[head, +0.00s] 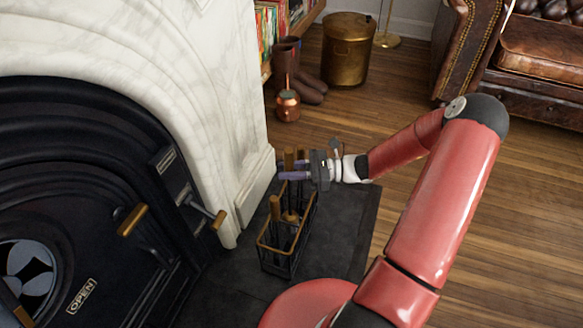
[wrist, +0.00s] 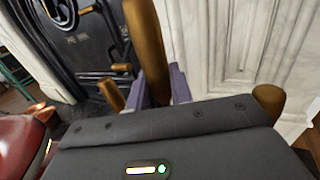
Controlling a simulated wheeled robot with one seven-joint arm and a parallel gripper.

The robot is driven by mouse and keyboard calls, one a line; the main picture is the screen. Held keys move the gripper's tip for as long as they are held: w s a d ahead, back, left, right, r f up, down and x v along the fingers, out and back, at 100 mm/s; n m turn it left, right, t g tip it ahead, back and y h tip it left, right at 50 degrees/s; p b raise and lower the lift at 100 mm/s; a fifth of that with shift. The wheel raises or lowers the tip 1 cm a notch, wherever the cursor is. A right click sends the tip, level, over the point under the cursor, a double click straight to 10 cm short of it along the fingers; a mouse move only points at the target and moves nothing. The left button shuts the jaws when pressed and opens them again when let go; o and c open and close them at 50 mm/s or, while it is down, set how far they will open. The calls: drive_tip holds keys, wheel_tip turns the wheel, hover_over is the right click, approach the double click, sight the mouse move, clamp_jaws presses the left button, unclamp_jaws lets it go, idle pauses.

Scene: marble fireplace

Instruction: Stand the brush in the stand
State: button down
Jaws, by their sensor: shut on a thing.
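The stand (head: 262,258) is a dark wire-frame basket with a brass-coloured rim, on the dark hearth slab in the head view. My gripper (head: 290,171) is above its far end, with purple fingers shut on an upright wooden handle, which I take for the brush (head: 289,157). In the wrist view this handle (wrist: 148,40) rises between the fingers (wrist: 162,88). Below the fingers, a wooden part reaches down inside the stand's outline. I cannot tell whether it touches the stand's bottom. Another wooden-handled tool (head: 275,208) stands in the near part of the stand.
The black fireplace (head: 90,190) and white marble surround (head: 215,110) are close on the left. A copper pot (head: 288,106), boots (head: 288,65) and a brass bucket (head: 348,50) stand behind. The hearth slab (head: 345,235) is clear right of the stand.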

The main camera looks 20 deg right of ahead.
drive_tip(key=c, duration=1.2)
unclamp_jaws()
drive_tip(key=shift+o, duration=0.2)
drive_tip(key=v, duration=0.8)
drive_tip(key=shift+p, duration=0.3)
drive_tip(key=shift+r, duration=0.15)
